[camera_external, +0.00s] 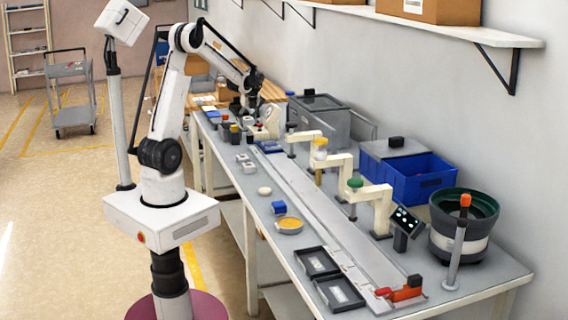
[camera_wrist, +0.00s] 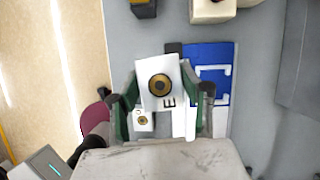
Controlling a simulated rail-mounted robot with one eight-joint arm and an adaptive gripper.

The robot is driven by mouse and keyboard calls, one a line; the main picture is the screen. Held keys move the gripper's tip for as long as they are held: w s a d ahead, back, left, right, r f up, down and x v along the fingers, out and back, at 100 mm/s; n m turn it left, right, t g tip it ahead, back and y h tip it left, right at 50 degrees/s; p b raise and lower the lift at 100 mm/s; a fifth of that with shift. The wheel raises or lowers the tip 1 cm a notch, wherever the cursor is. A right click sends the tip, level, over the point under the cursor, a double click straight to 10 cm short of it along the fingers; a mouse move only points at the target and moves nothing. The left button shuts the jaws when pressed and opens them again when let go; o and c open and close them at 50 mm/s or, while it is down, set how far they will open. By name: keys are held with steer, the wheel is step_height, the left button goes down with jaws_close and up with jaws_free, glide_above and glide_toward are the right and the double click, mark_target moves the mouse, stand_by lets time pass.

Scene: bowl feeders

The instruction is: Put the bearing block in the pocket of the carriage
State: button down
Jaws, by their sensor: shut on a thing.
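A white bearing block (camera_wrist: 158,82) with a brass-and-black ring and the letter E is between the green-lined fingers of my gripper (camera_wrist: 161,98). My gripper is shut on it and holds it face up to the camera. In the external view my gripper (camera_external: 246,112) is over the far part of the bench, and the held block is hard to make out. A blue plate with a white bracket mark (camera_wrist: 213,62), possibly the carriage, lies just right of the held block in the wrist view. A blue part (camera_external: 270,146) shows at the rail's far end. No pocket is clearly visible.
Another white block (camera_wrist: 143,122) lies below the held one, partly hidden. Two white blocks (camera_external: 245,162) sit on the bench. Posts with beige arms (camera_external: 338,160) stand along the rail (camera_external: 315,210). A blue bin (camera_external: 420,180) and bowl feeder (camera_external: 463,225) stand at right.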

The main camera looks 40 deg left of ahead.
steer(key=shift+a+r+m, duration=0.3)
steer(key=shift+a+m, duration=0.05)
steer(key=shift+m, duration=0.15)
steer(key=shift+w+d+f, duration=0.15)
steer(key=shift+w+d, duration=0.05)
steer(key=shift+w, duration=0.05)
glide_above(270, 145)
steer(key=s+d, duration=0.1)
steer(key=d, duration=0.1)
steer(key=f, duration=0.6)
steer(key=shift+s+a+f, duration=0.1)
steer(key=shift+a+f, duration=0.1)
steer(key=shift+f, duration=0.15)
steer(key=shift+f+b, duration=0.35)
steer(key=shift+f, duration=1.65)
steer(key=shift+f+b, duration=0.35)
steer(key=shift+f, duration=0.25)
